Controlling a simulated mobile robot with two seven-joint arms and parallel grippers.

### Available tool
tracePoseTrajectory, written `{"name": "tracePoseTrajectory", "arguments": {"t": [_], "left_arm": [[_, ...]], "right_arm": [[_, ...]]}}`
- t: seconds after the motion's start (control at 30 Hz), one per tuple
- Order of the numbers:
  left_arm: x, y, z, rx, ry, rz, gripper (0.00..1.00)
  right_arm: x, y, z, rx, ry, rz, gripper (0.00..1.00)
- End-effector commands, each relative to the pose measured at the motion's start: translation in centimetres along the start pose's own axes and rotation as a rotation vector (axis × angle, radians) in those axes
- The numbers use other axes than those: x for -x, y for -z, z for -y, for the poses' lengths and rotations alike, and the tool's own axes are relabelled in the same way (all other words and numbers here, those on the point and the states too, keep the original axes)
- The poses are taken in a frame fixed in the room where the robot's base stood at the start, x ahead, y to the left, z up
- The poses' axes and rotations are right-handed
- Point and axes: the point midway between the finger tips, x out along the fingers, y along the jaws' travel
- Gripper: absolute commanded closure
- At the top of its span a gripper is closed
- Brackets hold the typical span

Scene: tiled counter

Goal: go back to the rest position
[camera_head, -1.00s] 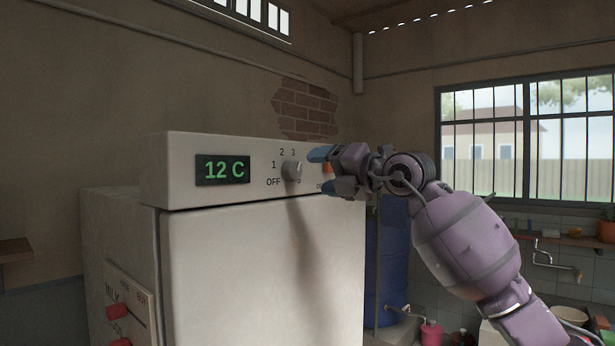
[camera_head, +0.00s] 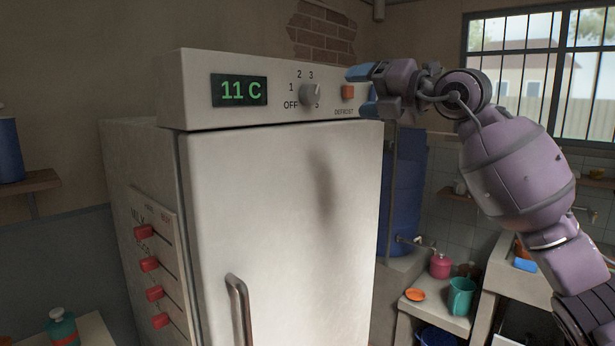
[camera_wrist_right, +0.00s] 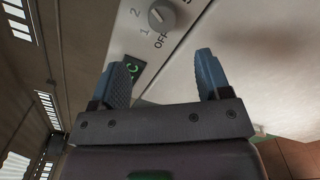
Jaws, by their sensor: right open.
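My right gripper (camera_head: 362,92) is at the upper right corner of the white fridge (camera_head: 270,190), beside the orange defrost button (camera_head: 348,91). In the right wrist view its two blue fingers (camera_wrist_right: 162,82) stand apart with nothing between them. The fridge's control panel carries a grey knob (camera_head: 310,94) and a green display (camera_head: 239,90) reading 11 C. The knob also shows in the right wrist view (camera_wrist_right: 161,15), beyond the fingers. My left gripper is in neither view.
Red sliders (camera_head: 152,264) line the fridge's left side, and a handle (camera_head: 238,310) is on its door. A blue barrel (camera_head: 404,190) stands behind at the right. A low shelf holds a teal mug (camera_head: 462,296) and a pink pot (camera_head: 440,266).

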Motion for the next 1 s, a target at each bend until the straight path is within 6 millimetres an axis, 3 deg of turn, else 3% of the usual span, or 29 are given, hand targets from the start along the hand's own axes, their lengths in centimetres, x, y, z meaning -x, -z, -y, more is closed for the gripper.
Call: {"name": "tracePoseTrajectory", "arguments": {"t": [0.2,0.37,0.47,0.57,0.67,0.87,1.0], "left_arm": [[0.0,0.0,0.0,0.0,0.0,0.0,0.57],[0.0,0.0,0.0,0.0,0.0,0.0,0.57],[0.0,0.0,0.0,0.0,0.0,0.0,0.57],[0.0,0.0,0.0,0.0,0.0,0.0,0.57],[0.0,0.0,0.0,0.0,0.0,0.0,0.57],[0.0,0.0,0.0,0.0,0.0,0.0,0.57],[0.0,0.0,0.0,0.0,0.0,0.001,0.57]], "right_arm": [[0.6,0.2,-4.3,0.089,-0.25,0.013,0.3],[2.0,0.8,-8.5,0.053,-0.496,0.024,0.3],[2.8,1.5,-8.9,-0.035,-0.623,0.044,0.3],[3.3,2.0,-7.4,-0.165,-0.711,0.081,0.3],[3.8,2.6,-4.4,-0.327,-0.76,0.135,0.3],[4.5,4.7,5.0,-0.698,-0.743,0.274,0.3],[5.2,7.4,12.3,-0.941,-0.666,0.372,0.3]]}}
